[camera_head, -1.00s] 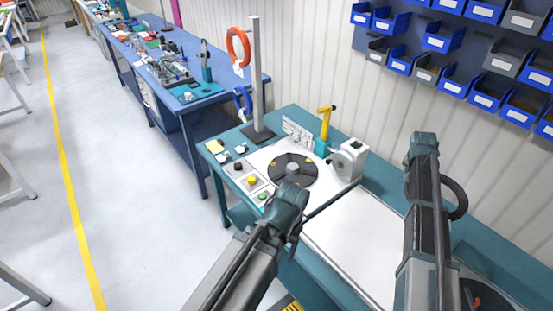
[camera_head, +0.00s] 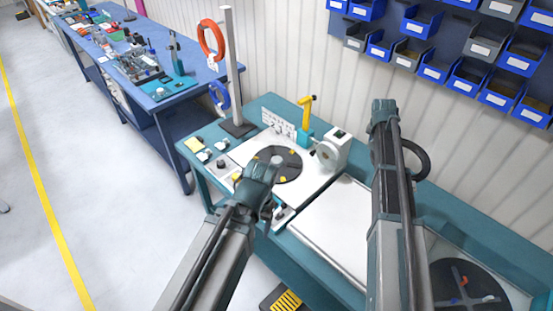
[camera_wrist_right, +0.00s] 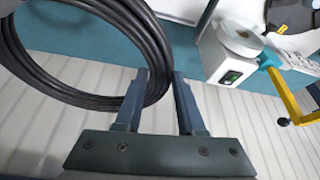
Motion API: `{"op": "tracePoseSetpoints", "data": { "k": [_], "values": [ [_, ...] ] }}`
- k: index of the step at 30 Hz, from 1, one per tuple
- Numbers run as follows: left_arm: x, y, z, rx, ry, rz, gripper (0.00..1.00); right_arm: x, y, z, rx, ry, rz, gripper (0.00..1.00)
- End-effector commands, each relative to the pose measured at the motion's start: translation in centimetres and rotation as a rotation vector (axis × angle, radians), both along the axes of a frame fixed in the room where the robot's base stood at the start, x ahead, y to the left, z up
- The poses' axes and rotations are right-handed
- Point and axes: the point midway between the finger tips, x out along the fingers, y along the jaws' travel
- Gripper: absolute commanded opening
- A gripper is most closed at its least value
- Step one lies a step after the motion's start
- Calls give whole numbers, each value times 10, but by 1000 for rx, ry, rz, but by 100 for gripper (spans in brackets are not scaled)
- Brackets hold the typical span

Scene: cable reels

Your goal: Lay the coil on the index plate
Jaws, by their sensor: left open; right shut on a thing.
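A black cable coil (camera_wrist_right: 95,45) of several turns fills the upper left of the right wrist view. My right gripper (camera_wrist_right: 159,88) is shut on one side of it, with the turns between its fingers. In the head view part of the coil (camera_head: 424,158) shows beside my right arm, which hides the right fingers there. The index plate seems to be the dark round disc with yellow marks (camera_head: 288,165) on the bench; nothing lies on it. My left gripper (camera_head: 262,185) is open and empty, in front of the disc and overlapping its near edge in the picture.
A white device (camera_head: 334,150) and a yellow post tool (camera_head: 306,112) stand beside the disc. A tall post (camera_head: 232,75) with an orange ring (camera_head: 210,40) stands behind it. A pale panel (camera_head: 325,225) is clear. Another dark disc (camera_head: 458,288) lies at lower right.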

Motion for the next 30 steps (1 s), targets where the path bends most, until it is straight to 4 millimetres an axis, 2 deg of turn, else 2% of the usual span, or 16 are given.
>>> {"op": "tracePoseSetpoints", "data": {
  "k": [1, 15, 30],
  "values": [
    [0, 0, 12, 0, 0, -1, 66, 0, 0, 12, -2, 0, 1, 0],
    [-1, 0, 63, 1, 3, 0, 66, 0, 0, 63, -2, 0, 1, 0],
    [-1, 0, 64, 0, 3, 1, 66, 0, 0, 64, -2, 0, 1, 0]
  ]
}}
